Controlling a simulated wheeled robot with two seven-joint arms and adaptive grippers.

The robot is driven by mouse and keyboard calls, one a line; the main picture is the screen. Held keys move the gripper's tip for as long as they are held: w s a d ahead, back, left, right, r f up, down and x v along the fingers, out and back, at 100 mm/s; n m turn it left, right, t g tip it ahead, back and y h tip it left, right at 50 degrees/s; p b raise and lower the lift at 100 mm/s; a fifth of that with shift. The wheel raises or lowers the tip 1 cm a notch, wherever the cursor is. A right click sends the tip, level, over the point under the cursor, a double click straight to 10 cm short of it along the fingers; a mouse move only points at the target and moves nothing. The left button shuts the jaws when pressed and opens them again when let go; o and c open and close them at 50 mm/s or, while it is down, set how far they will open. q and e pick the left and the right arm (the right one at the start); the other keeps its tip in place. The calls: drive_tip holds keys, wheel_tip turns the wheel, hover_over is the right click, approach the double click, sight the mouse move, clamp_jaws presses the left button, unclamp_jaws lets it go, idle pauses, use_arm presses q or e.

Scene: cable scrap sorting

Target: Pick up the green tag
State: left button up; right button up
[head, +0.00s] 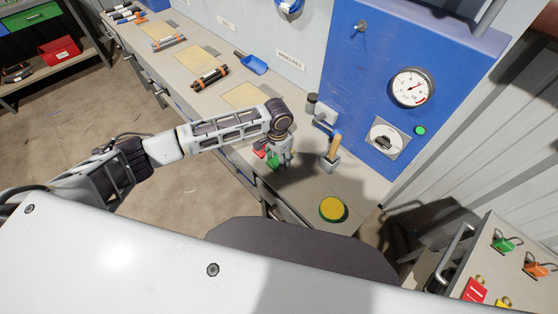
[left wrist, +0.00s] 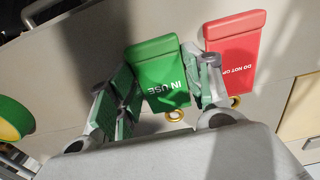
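A green tag (left wrist: 160,72) marked "IN USE" lies on the grey bench top, with a brass ring (left wrist: 174,116) at its near end. It shows small in the head view (head: 272,161). My left gripper (left wrist: 165,88) is open, with one finger on each side of the green tag. The fingers are very close to the tag's edges; I cannot tell whether they touch it. A red tag (left wrist: 236,50) lies just right of the right finger, and it also shows in the head view (head: 259,153). My right gripper is not in view.
A wooden-handled lever (head: 334,147) stands right of my left gripper. A blue panel with a gauge (head: 413,87) rises behind. Cable bundles (head: 210,79) and a blue scoop (head: 252,64) lie farther left.

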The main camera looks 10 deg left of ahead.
use_arm(q)
drive_tip(key=shift+c, duration=0.9)
wheel_tip(320, 180, up, 10)
idle(0.8)
idle(0.8)
